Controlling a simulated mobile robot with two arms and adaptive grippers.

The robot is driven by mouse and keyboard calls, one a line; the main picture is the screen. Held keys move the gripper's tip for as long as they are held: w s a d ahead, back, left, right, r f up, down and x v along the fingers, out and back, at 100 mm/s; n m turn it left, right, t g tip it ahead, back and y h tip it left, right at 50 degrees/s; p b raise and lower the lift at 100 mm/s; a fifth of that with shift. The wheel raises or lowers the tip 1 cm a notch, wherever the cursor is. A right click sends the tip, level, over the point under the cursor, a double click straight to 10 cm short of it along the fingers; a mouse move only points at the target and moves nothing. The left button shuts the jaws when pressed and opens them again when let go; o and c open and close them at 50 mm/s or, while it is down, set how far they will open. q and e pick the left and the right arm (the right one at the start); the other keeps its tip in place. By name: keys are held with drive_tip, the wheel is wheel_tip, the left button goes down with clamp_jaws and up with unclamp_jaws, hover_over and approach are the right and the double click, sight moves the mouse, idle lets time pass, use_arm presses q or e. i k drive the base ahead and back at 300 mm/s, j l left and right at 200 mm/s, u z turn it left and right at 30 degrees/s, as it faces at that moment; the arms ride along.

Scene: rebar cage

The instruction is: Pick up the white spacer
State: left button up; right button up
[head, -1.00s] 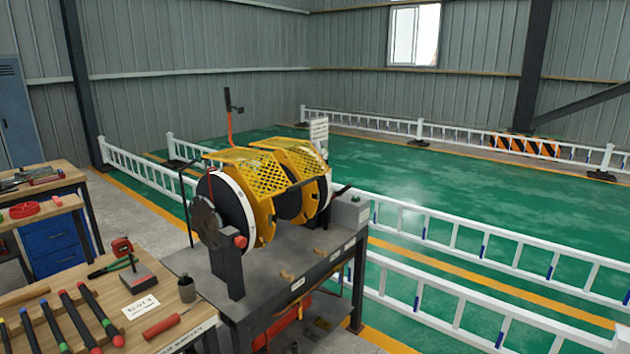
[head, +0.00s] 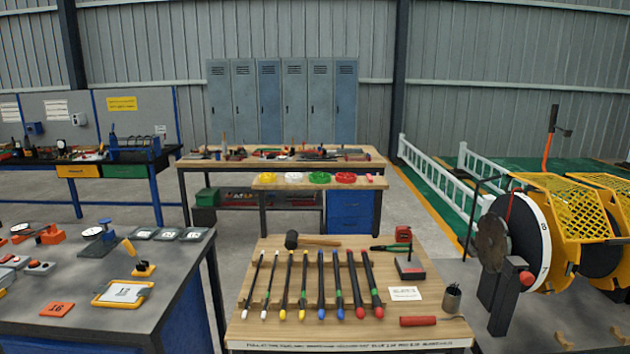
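A small white item (head: 294,177) lies on a narrow wooden shelf (head: 262,182) at the front of the far workbench, between a yellow item (head: 266,178) and a green item (head: 319,177). A red item (head: 345,177) lies at the right of the same row. The white item looks like the white spacer, but it is too small to make out its shape. Neither of my grippers shows in the head view.
A wooden table (head: 262,335) with several capped bars and a mallet (head: 310,241) stands in front. A grey bench (head: 185,290) is at left, a machine with yellow guards (head: 570,205) at right. Grey floor (head: 405,215) is free between the far bench and the machine.

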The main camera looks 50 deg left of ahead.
sight(291, 177)
drive_tip(key=u, duration=1.75)
drive_tip(key=j+z, duration=0.2)
drive_tip(key=z, duration=0.15)
